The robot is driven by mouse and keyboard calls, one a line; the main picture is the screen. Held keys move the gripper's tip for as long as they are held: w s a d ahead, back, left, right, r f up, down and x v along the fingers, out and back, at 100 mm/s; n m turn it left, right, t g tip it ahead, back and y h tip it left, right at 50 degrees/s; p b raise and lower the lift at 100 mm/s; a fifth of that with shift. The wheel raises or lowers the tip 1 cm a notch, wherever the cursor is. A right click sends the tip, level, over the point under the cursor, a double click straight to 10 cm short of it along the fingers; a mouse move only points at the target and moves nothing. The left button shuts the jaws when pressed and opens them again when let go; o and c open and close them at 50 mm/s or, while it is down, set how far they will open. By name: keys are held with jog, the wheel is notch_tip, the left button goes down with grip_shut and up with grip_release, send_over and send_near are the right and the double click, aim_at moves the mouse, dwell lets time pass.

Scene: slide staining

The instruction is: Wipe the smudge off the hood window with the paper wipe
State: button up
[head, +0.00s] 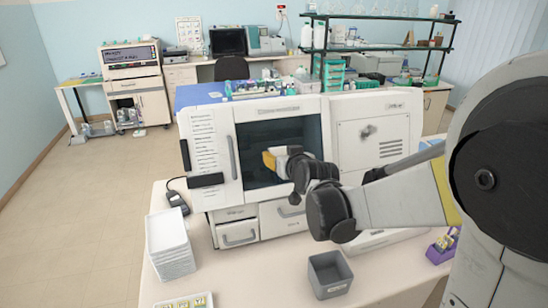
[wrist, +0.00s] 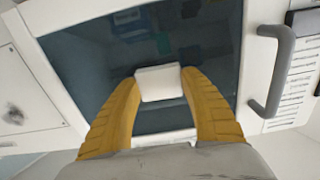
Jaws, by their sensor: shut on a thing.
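The hood window is a dark glass pane (head: 258,133) in the front of a white cabinet, and it fills much of the wrist view (wrist: 100,50). My gripper (head: 270,160) is in front of the pane, its yellow fingers shut on the white paper wipe (wrist: 158,83). The wipe is against or very close to the glass; I cannot tell whether it touches. I make out no clear smudge on the visible glass; the part behind the wipe and fingers is hidden. Faint teal and dark patches on the pane look like reflections or contents.
A grey handle (wrist: 272,70) stands out beside the window. Below are drawers (head: 238,233), a stack of white trays (head: 170,245) and a grey bin (head: 329,275) on the bench.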

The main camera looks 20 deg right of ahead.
jog(key=shift+d+b, duration=0.45)
jog(key=shift+d, duration=3.35)
jog(key=shift+a, duration=5.7)
jog(key=shift+w+r, duration=0.15)
jog(key=shift+r, duration=0.25)
jog(key=shift+d+b, duration=0.4)
jog(key=shift+d, duration=5.3)
jog(key=shift+a, duration=5.7)
jog(key=shift+p+v, duration=1.25)
jog(key=shift+v, duration=1.7)
